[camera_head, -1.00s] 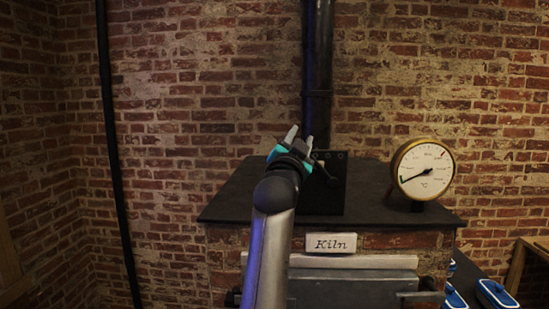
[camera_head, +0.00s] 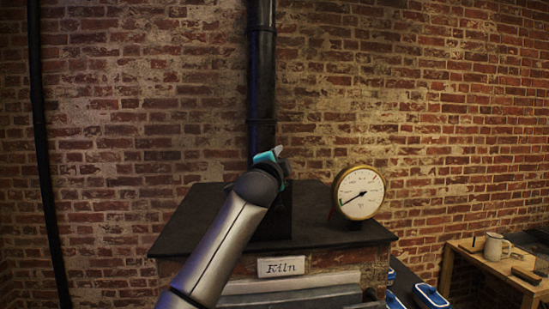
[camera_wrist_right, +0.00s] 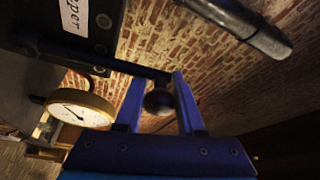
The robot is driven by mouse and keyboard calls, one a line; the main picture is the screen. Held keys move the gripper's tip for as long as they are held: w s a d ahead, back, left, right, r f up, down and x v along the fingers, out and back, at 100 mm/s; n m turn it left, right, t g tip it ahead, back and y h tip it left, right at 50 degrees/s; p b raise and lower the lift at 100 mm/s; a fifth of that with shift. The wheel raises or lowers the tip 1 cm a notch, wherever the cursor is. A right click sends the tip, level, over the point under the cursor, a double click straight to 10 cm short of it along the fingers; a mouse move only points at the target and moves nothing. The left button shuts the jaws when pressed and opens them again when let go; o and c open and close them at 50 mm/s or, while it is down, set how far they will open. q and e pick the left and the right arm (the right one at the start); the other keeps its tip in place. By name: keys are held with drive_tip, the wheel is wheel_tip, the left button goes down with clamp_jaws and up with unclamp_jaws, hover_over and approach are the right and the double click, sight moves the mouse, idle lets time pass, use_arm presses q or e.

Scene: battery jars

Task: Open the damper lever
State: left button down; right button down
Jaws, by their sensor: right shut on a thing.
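The damper lever is hidden behind my right arm in the head view. In the right wrist view its dark rod ends in a round knob (camera_wrist_right: 159,98), which sits between the two fingers of my right gripper (camera_wrist_right: 158,95). My right gripper, also in the head view (camera_head: 276,154), is shut on the knob. The lever comes from a dark plate (camera_wrist_right: 85,25) with a partly visible white label. In the head view that black plate (camera_head: 284,215) stands on the kiln top, mostly covered by my arm. My left gripper is not in view.
A round brass-rimmed gauge (camera_head: 359,192) stands on the kiln top (camera_head: 320,230), right of the plate. A black flue pipe (camera_head: 261,80) rises behind. Blue-and-white trays (camera_head: 430,298) lie at lower right, near a wooden table (camera_head: 500,265) with a mug (camera_head: 495,247).

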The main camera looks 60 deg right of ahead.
drive_tip(key=shift+s, duration=0.1)
idle(0.3)
drive_tip(key=c, duration=0.5)
unclamp_jaws()
drive_tip(key=shift+d, duration=0.15)
drive_tip(key=shift+c, duration=0.2)
drive_tip(key=b+v, duration=0.4)
drive_tip(key=v, duration=1.1)
drive_tip(key=shift+a+r, duration=0.15)
drive_tip(key=shift+a, duration=0.1)
